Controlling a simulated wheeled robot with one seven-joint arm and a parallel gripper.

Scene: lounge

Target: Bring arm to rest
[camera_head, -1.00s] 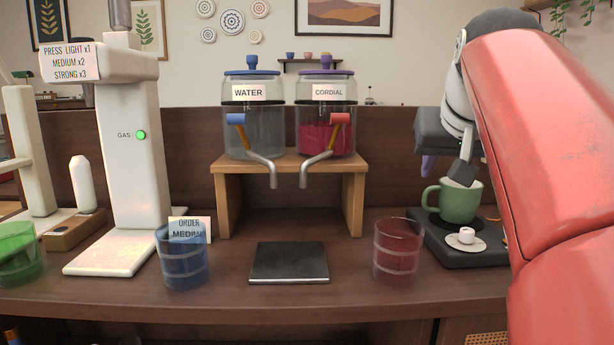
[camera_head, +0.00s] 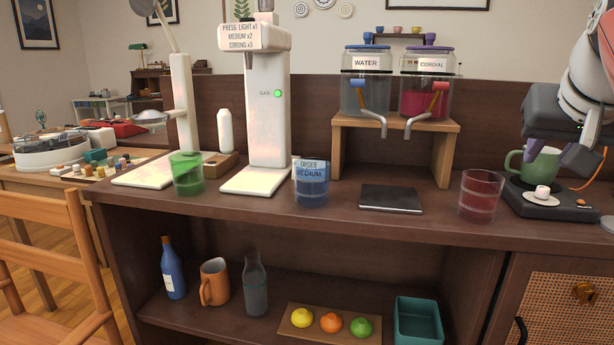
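My gripper (camera_head: 556,154) is at the right edge, dark grey with purple fingertips. Its fingers stand apart, with nothing seen held between them. It is at the green mug (camera_head: 545,170), in front of part of its upper side; I cannot tell whether they touch. The mug stands upright on a dark flat device (camera_head: 532,207) at the right end of the counter. My pale wrist and forearm run up out of the picture at the top right.
On the counter (camera_head: 420,225) stand a red glass (camera_head: 481,196), a blue glass (camera_head: 311,184), a green glass (camera_head: 186,174), a black pad (camera_head: 391,199), a white gas dispenser (camera_head: 268,110) and a wooden stand (camera_head: 441,160) with two jars. A wooden chair (camera_head: 50,255) is at the left.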

